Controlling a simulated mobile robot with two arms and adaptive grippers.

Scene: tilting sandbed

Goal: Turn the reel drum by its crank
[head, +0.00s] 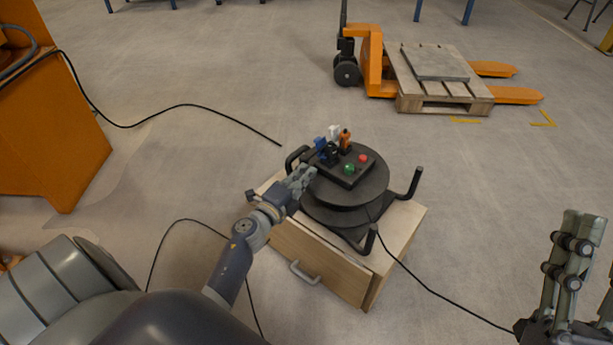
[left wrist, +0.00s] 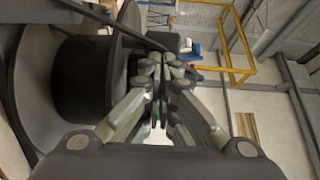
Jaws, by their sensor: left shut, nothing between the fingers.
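The reel drum (head: 375,190) is a black spool with a round top flange, lying flat in a black tubular frame. A black box with a red and a green button sits on top. My left gripper (head: 308,172) is shut and empty at the drum's left edge, close to a bent black bar (head: 292,157). In the left wrist view, the drum (left wrist: 80,78) fills the left side beside the shut fingers (left wrist: 160,65). I cannot tell which bar is the crank. My right gripper (head: 582,225) is at the lower right, away from the drum; its opening is unclear.
The reel stands on a wooden cabinet (head: 318,262) with a metal handle. Black cables lie on the floor, one running from the reel to the lower right. An orange pallet jack with a wooden pallet (head: 440,103) stands behind. An orange cabinet (head: 50,140) is at left.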

